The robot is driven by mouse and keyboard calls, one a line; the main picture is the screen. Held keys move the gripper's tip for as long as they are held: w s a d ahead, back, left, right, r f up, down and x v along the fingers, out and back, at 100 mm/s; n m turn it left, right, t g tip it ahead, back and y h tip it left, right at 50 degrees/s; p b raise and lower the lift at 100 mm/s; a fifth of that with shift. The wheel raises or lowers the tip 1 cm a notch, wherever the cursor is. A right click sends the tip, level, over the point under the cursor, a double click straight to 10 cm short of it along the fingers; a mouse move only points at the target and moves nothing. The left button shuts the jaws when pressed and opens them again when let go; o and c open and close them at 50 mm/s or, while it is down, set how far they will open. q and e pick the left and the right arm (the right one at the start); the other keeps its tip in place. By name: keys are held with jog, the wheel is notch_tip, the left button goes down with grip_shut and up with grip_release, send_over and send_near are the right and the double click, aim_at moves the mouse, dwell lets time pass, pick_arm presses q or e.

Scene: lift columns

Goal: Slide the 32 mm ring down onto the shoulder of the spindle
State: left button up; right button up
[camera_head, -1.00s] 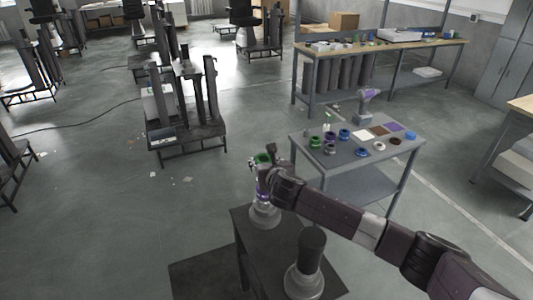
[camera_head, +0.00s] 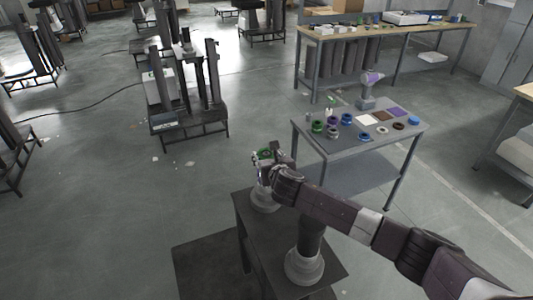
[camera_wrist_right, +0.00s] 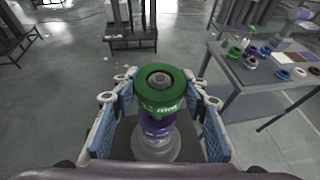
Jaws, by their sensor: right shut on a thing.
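My right gripper (camera_head: 268,160) comes in from the right at the spindle on the dark stand. In the right wrist view its two fingers with blue pads flank the green ring (camera_wrist_right: 160,92), and it is shut on that ring. The ring has pale lettering on its side, not fully legible. The grey tip of the spindle (camera_wrist_right: 160,78) shows inside the ring's hole, so the ring is around the upper spindle. A purple band (camera_wrist_right: 158,125) shows below it, above the spindle's grey flared base (camera_wrist_right: 155,147). In the head view this base (camera_head: 264,201) is partly visible. My left gripper is not in view.
A second dark post with a pale round base (camera_head: 304,266) stands nearer on the same dark stand (camera_head: 262,231). A grey table (camera_head: 345,148) at the right holds several coloured rings and a drill-like tool (camera_head: 368,90).

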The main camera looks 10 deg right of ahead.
jog(key=shift+f+b, duration=0.75)
jog(key=shift+f, duration=0.95)
jog(key=o, duration=1.4)
jog(key=shift+f, duration=0.1)
jog(key=shift+s, duration=0.1)
jog(key=v, duration=1.2)
